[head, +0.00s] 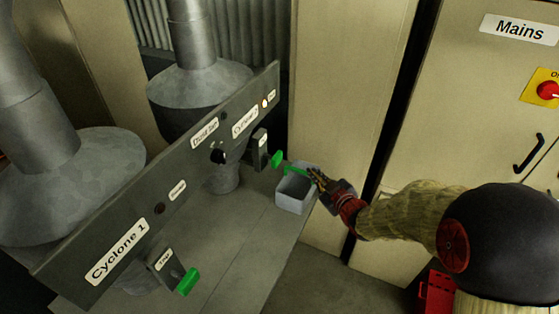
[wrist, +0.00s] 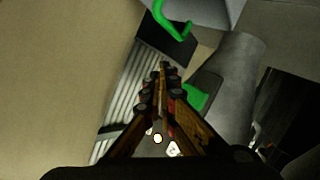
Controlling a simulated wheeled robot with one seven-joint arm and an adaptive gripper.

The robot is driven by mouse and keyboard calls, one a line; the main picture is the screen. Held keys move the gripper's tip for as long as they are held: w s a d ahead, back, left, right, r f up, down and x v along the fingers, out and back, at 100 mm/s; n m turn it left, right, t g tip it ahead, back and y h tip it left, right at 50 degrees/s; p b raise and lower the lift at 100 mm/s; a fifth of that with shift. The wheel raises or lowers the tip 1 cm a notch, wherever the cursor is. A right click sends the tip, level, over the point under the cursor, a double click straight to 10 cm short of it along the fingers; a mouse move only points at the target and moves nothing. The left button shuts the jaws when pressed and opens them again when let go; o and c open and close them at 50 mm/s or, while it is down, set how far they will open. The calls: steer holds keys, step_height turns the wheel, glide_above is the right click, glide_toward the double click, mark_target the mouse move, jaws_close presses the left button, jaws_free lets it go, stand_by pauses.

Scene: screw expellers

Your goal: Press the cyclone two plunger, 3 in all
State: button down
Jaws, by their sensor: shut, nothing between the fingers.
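The green Cyclone 2 plunger (head: 277,159) sticks out from a small dark labelled box under the Cyclone 2 end of the long grey panel. In the wrist view a green block, apparently this plunger (wrist: 196,97), shows just right of the fingers, partly covered by them. My gripper (head: 314,174) is shut and empty, to the right of the plunger and close to the green handle of a grey bin. In the wrist view my gripper (wrist: 165,68) points past the plunger; contact cannot be made out.
The grey bin (head: 294,195) with its green handle (wrist: 175,25) stands at the bench's right end. A second green plunger (head: 188,281) sits under Cyclone 1. The long panel (head: 133,226) carries a lit lamp (head: 264,103) near Cyclone 2. Cream cabinets (head: 450,120) stand right.

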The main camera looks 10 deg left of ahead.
mark_target(281, 161)
steer(key=w+a+b, duration=0.2)
steer(key=w+a, duration=0.1)
steer(key=a, duration=0.5)
stand_by(1.5)
steer(key=shift+a+b, duration=0.35)
steer(key=shift+b, duration=0.1)
steer(key=shift+w+a+r+b, duration=0.1)
steer(key=shift+w+a+b, duration=0.2)
steer(key=shift+a, duration=0.25)
steer(key=shift+w+a+b, duration=0.2)
steer(key=shift+a+b, duration=0.15)
steer(key=shift+a, duration=0.2)
stand_by(1.3)
steer(key=shift+d, duration=0.1)
steer(key=shift+s+d, duration=0.3)
steer(key=shift+d, duration=0.4)
steer(key=shift+s+d, duration=0.3)
steer(key=shift+d, duration=0.4)
steer(key=shift+s+d+p, duration=0.1)
steer(key=shift+s+d, duration=0.2)
steer(key=shift+d, duration=0.5)
steer(key=shift+s+d+p, duration=0.15)
steer(key=shift+s+d, duration=0.1)
steer(key=shift+d, duration=0.5)
steer(key=shift+s+d+p, duration=0.1)
steer(key=shift+s+d, duration=0.2)
steer(key=shift+d, duration=0.5)
